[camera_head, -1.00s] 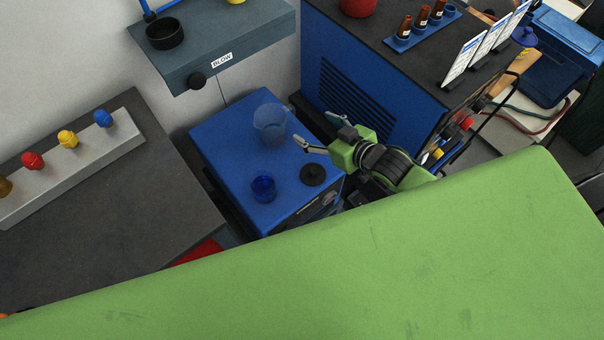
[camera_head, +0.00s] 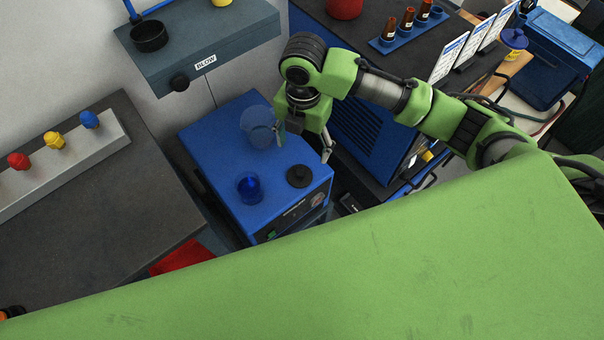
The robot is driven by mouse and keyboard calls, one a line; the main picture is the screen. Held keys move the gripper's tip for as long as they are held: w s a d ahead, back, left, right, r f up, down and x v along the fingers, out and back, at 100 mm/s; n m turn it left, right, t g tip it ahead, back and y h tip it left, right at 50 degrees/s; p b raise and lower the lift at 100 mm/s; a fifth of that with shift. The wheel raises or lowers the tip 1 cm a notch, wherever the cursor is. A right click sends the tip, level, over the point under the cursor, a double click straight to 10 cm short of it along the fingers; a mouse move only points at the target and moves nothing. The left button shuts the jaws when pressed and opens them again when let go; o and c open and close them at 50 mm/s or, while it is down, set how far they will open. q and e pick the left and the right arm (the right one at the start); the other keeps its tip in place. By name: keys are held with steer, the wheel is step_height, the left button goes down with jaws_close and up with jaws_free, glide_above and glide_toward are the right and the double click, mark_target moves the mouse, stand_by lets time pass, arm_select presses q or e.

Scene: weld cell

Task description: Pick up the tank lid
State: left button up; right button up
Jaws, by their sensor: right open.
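A round black lid (camera_head: 299,176) with a small knob lies flat on top of the blue box (camera_head: 225,140), near its right edge; I take it to be the tank lid. A dark blue, open-topped round vessel (camera_head: 249,189) is to its left. My right gripper (camera_head: 304,146) is open and points down, just beyond the lid in the picture. Its fingers are spread and empty, apart from the lid. Its exact height above the box is hard to tell. My left gripper is not in view.
A clear beaker (camera_head: 257,127) stands on the box beside my right gripper's left finger. A blue cabinet (camera_head: 362,127) is close on the right. A shelf marked BLOW (camera_head: 205,45) is at the back, and a dark bench (camera_head: 105,215) is on the left.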

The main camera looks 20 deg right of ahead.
glide_above(300, 171)
steer(key=f, duration=0.7)
steer(key=shift+s+d+f, duration=0.2)
steer(key=shift+s+d, duration=0.1)
steer(key=shift+w+a+f, duration=0.15)
steer(key=shift+f, duration=1.4)
steer(key=shift+w+a+f, duration=0.1)
steer(key=shift+a+f, duration=0.05)
steer(key=shift+f, duration=1.35)
steer(key=c, duration=1)
